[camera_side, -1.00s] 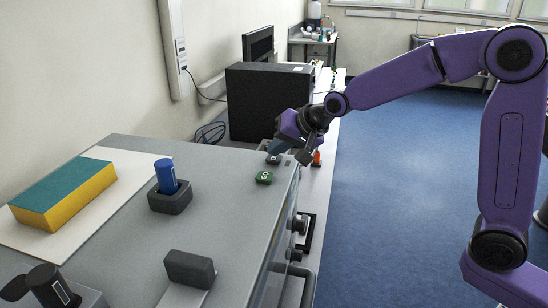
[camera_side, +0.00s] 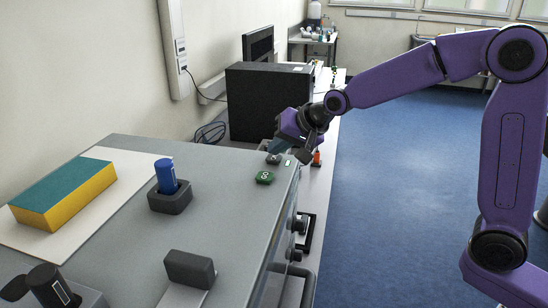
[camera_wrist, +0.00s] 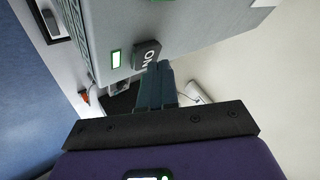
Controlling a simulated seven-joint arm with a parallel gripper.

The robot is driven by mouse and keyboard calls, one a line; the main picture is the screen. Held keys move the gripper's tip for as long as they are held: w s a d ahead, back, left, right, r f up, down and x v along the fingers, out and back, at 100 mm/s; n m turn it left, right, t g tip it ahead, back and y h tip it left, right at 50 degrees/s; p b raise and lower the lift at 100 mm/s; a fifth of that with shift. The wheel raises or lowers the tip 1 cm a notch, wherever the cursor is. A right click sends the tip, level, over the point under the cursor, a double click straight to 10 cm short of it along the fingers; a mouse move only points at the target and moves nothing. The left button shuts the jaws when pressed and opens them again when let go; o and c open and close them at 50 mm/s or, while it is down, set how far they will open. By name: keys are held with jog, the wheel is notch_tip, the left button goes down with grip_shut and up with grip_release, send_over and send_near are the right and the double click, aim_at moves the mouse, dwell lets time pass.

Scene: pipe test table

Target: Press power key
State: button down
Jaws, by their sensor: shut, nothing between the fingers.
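The power key is a dark key marked "ON" (camera_wrist: 146,53) on the grey housing in the wrist view. It also shows as a small dark key (camera_side: 273,158) near the housing's far right corner in the side view. A pale, green-framed indicator (camera_wrist: 116,58) sits beside it and shows as a small light spot in the side view (camera_side: 288,163). My gripper (camera_wrist: 159,66) is shut and empty, with its teal fingertips right by the key's edge. In the side view my gripper (camera_side: 277,147) is just beyond the key. I cannot tell whether it touches the key.
A green key (camera_side: 264,178) lies nearer on the grey housing (camera_side: 225,200). A blue cylinder (camera_side: 166,176) stands in a dark holder. A yellow and teal block (camera_side: 65,190) is at the left. A black box (camera_side: 268,100) stands behind my gripper. Knobs line the housing's right face.

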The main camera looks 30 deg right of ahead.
aim_at(278, 159)
jog(key=shift+r, duration=0.45)
jog(key=shift+r, duration=0.1)
jog(key=shift+r, duration=2.45)
jog(key=s+d+f+n+g, duration=0.15)
jog(key=s+f+n, duration=0.25)
jog(key=s, duration=0.5)
jog(key=s+a+f+n+g, duration=0.1)
jog(key=s+f+n+g, duration=0.25)
jog(key=s, duration=0.55)
jog(key=s+d+f+n+g+h, duration=0.1)
jog(key=s+d+f+n, duration=0.1)
jog(key=s, duration=0.5)
jog(key=s+d+f+n+g+h, duration=0.1)
jog(key=s+d+n, duration=0.3)
jog(key=s+d, duration=0.2)
jog(key=s+d+f+n+g, duration=0.1)
jog(key=s+d+n, duration=0.3)
jog(key=s, duration=0.4)
jog(key=shift+s+d+f+h, duration=0.2)
jog(key=shift+s+f+h, duration=0.2)
jog(key=shift+f, duration=0.4)
